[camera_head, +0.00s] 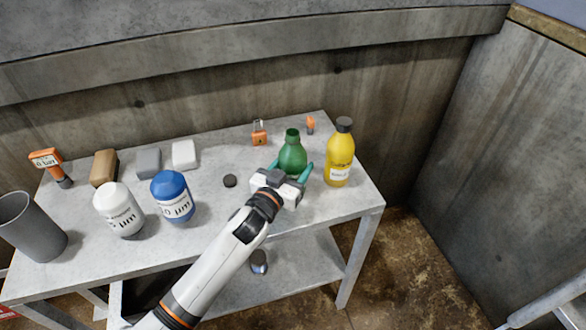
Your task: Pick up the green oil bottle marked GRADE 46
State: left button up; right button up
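The green bottle (292,152) stands upright and uncapped near the right end of the grey table. Its lower part is hidden behind my gripper and no marking on it can be read. My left gripper (290,168) is at the bottle's near side, its teal fingers spread to the bottle's left and right. I cannot see whether the fingers touch it. The bottle appears to rest on the table. My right gripper is not in view.
A yellow bottle (340,158) stands close on the right. A dark cap (230,181) lies to the left. An orange padlock (259,136) and a small orange item (310,125) are behind. Blue (172,197) and white (118,210) canisters and a grey cup (32,228) stand left.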

pick_arm(q)
jog(key=shift+c, duration=1.8)
jog(key=shift+r, duration=0.2)
